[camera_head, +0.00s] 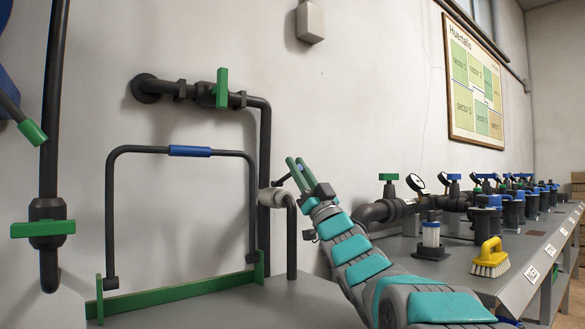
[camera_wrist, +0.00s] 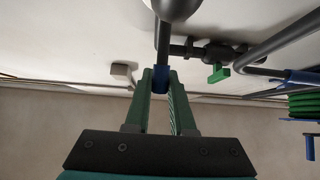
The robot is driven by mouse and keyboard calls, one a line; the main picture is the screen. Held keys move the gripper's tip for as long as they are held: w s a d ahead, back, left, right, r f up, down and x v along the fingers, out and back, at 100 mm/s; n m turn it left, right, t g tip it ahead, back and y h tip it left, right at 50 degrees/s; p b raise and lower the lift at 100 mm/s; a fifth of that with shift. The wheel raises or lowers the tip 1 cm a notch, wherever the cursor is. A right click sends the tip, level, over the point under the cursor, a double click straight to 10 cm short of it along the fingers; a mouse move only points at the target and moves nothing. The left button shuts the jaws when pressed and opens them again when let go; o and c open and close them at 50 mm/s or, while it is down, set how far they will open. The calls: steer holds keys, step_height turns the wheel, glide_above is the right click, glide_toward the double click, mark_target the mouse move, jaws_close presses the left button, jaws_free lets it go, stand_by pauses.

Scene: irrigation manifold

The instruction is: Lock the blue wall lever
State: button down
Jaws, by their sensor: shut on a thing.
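The blue wall lever (camera_head: 283,180) is a dark bar on a pale grey valve body (camera_head: 271,197) on the wall pipe. In the head view most of its blue end is hidden by my gripper (camera_head: 299,172). In the wrist view the blue grip (camera_wrist: 161,80) sits between the green fingers of my gripper (camera_wrist: 162,85), which is shut on it near the fingertips. The dark lever bar runs from there up to the rounded grey valve body (camera_wrist: 176,6). I cannot tell whether the lever is locked.
A dark frame handle with a blue sleeve (camera_head: 190,151) stands on a green bar left of the lever. Above it is a wall pipe with a green valve handle (camera_head: 222,88). On the right, a grey bench (camera_head: 440,265) carries several valves, a clear filter (camera_head: 431,236) and a yellow brush (camera_head: 491,257).

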steer(key=c, duration=0.8)
jaws_free()
steer(key=shift+o, duration=0.2)
steer(key=shift+d, duration=0.1)
steer(key=shift+s+d+f, duration=0.25)
steer(key=shift+s+f, duration=0.1)
steer(key=shift+s, duration=0.15)
steer(key=s+d+p, duration=0.1)
steer(key=s+d, duration=0.5)
steer(key=s, duration=0.3)
steer(key=shift+s+d, duration=0.25)
steer(key=shift+s, duration=0.1)
steer(key=shift+f, duration=0.1)
